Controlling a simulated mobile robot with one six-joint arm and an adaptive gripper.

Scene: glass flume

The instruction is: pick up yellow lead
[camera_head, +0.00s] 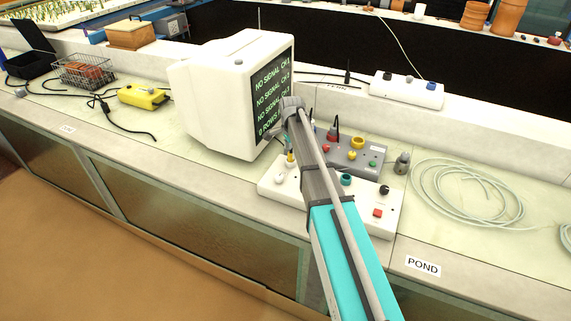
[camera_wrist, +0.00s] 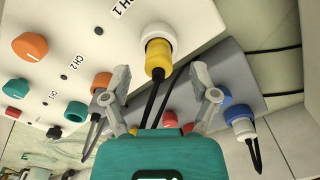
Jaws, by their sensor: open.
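My gripper (camera_wrist: 160,88) is open, with one finger on either side of the cable line. The plug lies ahead of the fingertips, between their lines, and is not gripped. In the head view my arm reaches over the white control box (camera_head: 335,207) beside the monitor, and hides part of that area.

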